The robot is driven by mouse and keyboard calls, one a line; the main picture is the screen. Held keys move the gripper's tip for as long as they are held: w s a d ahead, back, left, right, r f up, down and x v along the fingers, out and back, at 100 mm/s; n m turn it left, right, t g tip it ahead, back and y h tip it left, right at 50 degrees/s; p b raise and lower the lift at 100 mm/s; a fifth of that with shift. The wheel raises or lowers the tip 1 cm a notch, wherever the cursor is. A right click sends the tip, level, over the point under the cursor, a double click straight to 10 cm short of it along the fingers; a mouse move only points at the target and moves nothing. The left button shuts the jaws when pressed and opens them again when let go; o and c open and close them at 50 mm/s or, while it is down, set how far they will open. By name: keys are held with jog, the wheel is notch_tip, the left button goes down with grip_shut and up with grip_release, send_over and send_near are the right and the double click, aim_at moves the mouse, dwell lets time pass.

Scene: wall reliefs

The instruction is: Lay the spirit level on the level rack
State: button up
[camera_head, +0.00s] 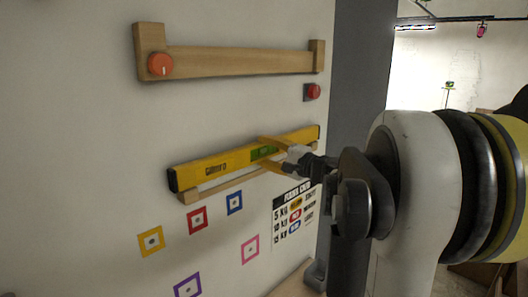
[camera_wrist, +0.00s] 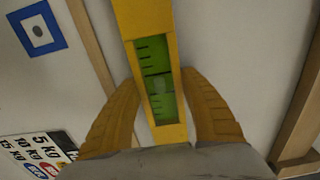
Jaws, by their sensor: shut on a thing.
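The yellow spirit level (camera_head: 215,166), with a green vial window, lies lengthwise along the wall, its right end higher in the head view. My gripper (camera_head: 264,152) is shut on its middle, around the vial; in the wrist view the two yellow fingers (camera_wrist: 160,80) flank the level (camera_wrist: 134,18). A lower wooden ledge (camera_head: 222,190) runs just below the level and partly hidden by it; whether they touch I cannot tell. A longer wooden rail (camera_head: 240,63) with upright end blocks is higher up, with nothing lying on it. Which is the level rack is not marked.
An orange knob (camera_head: 160,65) sits at the upper rail's left end, and a red button (camera_head: 312,91) below its right end. Coloured square frames (camera_head: 197,219) and a weight chart (camera_head: 291,213) are on the wall below.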

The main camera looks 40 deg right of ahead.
jog(key=shift+f, duration=0.1)
jog(key=o, duration=1.3)
jog(key=s, duration=1.2)
jog(key=a+f+n+g+y+b, duration=0.3)
jog(key=a+f+n+g+b, duration=0.8)
jog(key=a+f, duration=1.4)
jog(key=s+a+f+n+h+b, duration=0.1)
jog(key=s+a+f+n+b, duration=0.1)
jog(key=f+b, duration=0.4)
jog(key=s+a+f+n+h+b, duration=0.1)
jog(key=s+a+f+b, duration=0.3)
jog(key=f, duration=0.6)
jog(key=s+a+f+n+h+b, duration=0.2)
jog(key=s+a+f+n+b, duration=0.1)
jog(key=s+f+b, duration=0.2)
notch_tip(320, 180, down, 3)
jog(key=b, duration=0.2)
jog(key=shift+a+b, duration=0.15)
jog(key=shift+b, duration=0.15)
